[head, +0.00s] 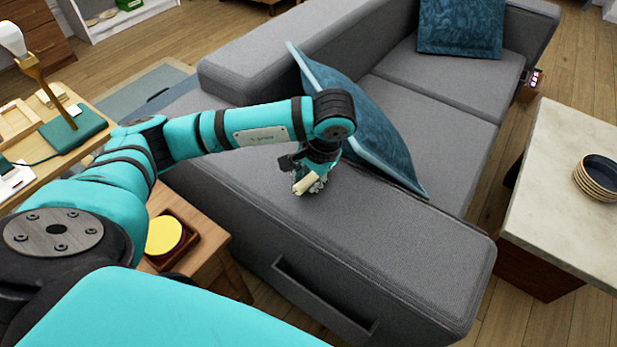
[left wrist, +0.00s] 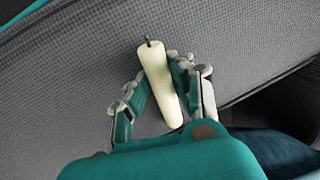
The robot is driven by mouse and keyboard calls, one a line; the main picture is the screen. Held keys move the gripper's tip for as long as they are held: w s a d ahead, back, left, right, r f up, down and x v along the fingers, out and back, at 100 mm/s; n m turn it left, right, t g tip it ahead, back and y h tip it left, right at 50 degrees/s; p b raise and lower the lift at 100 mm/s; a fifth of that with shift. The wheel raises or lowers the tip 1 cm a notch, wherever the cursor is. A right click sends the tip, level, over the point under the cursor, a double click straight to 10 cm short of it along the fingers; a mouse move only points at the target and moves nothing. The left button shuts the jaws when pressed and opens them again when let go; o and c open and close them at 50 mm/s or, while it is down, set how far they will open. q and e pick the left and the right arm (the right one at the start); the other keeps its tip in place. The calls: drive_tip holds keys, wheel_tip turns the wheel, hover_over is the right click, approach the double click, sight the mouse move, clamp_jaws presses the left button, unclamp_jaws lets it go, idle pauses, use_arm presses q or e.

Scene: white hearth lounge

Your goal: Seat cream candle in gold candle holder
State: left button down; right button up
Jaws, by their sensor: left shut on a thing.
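The cream candle (head: 302,185) is in my left gripper (head: 308,180), over the grey sofa's near arm. In the left wrist view the candle (left wrist: 160,78) shows pale and smooth with a dark wick, tilted slightly, its wick end pointing away from the palm. The fingers of my left gripper (left wrist: 157,95) are on either side of its lower part, shut on it. I cannot make out a gold candle holder for certain in either view. My right gripper is not in view.
The grey sofa (head: 340,240) fills the middle, with a blue cushion (head: 365,120) close beside my gripper. A low wooden table (head: 205,245) at lower left bears a tray with a yellow disc (head: 163,235). A pale-topped table (head: 560,180) with stacked plates (head: 597,178) stands at right.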

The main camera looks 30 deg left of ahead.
use_arm(q)
drive_tip(key=c, duration=1.2)
unclamp_jaws()
drive_tip(key=shift+f, duration=0.1)
